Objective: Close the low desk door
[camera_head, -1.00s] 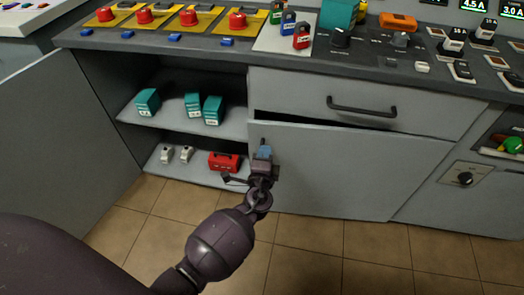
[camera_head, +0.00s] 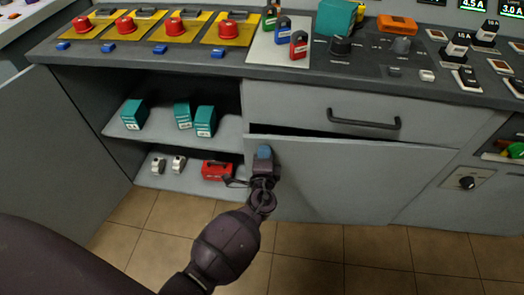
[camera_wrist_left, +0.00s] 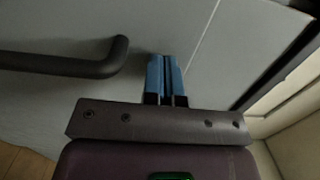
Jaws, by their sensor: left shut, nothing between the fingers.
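The low desk door (camera_head: 340,180) is the grey panel below the drawer. It stands slightly ajar, with a dark gap along its top edge, widest at the left. My left gripper (camera_head: 264,153), with blue fingertips, is shut and empty at the door's upper left part. Whether it touches the panel I cannot tell. In the left wrist view the shut blue fingers (camera_wrist_left: 166,76) point at a grey panel (camera_wrist_left: 200,30) with a dark bar handle (camera_wrist_left: 70,63) to their left. My right gripper is not in view.
The drawer (camera_head: 330,105) above has a dark handle (camera_head: 363,123). Open shelves (camera_head: 160,128) left of the door hold teal boxes and a red case (camera_head: 217,170). A large grey panel (camera_head: 55,150) stands at the left. The tiled floor (camera_head: 320,250) in front is clear.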

